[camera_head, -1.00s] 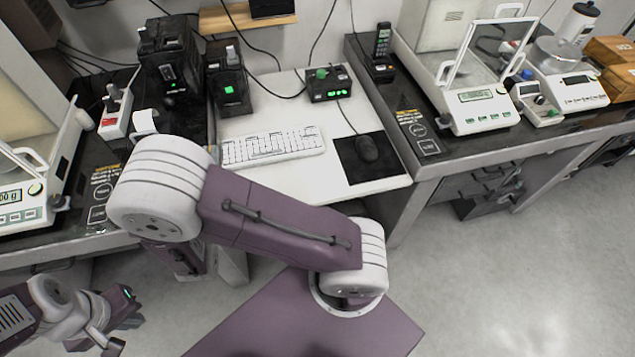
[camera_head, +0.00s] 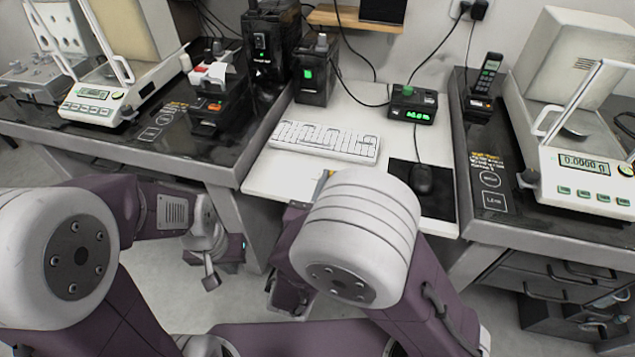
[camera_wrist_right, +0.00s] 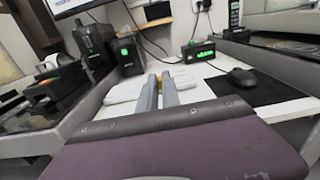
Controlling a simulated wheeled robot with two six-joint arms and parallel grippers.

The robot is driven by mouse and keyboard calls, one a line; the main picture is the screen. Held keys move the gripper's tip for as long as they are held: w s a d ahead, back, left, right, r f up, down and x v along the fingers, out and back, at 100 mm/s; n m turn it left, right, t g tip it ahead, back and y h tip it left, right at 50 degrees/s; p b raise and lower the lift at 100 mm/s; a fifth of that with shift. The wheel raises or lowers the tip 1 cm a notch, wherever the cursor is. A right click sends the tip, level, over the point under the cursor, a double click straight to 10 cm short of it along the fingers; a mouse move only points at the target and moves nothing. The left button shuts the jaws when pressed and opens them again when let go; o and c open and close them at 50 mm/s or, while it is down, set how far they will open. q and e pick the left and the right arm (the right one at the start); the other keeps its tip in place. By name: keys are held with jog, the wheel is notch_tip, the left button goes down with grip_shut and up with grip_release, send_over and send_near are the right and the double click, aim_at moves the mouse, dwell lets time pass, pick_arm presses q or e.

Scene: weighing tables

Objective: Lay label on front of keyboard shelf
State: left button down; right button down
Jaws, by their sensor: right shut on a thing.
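The keyboard shelf (camera_head: 262,181) is a white board; a white keyboard (camera_head: 325,141) lies across it. A flat white patch at the shelf's front left, which looks like the label (camera_head: 293,166), reaches to the tips of my right gripper (camera_head: 324,180); its outline is faint against the shelf. In the right wrist view my right gripper (camera_wrist_right: 158,84) has its fingers close together, with a small yellowish piece between their tips, short of the keyboard (camera_wrist_right: 126,91). The right arm's white joint hides part of the shelf front. My left gripper (camera_head: 211,274) hangs low before the left table, its jaws unclear.
A black mouse (camera_head: 423,180) lies on a dark mat (camera_head: 436,202) at the shelf's right. A black box with a green display (camera_head: 413,104) stands behind. Balances (camera_head: 97,100) and (camera_head: 585,170) stand on the side tables. A label printer (camera_head: 213,92) is at left.

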jog(key=b, duration=0.3)
send_over(309, 185)
jog(key=f, duration=0.6)
jog(key=shift+s+d+f, duration=0.1)
jog(key=shift+s+f, duration=0.1)
jog(key=shift+f, duration=0.05)
jog(key=shift+w+a+f, duration=0.1)
jog(key=shift+w+a, duration=0.1)
jog(key=shift+w, duration=0.15)
notch_tip(309, 185, down, 4)
jog(key=shift+f+b, duration=0.15)
jog(key=shift+b, duration=0.9)
jog(key=c, duration=2)
grip_release()
jog(key=shift+s, duration=0.1)
jog(key=o, duration=0.4)
jog(key=shift+o, duration=0.2)
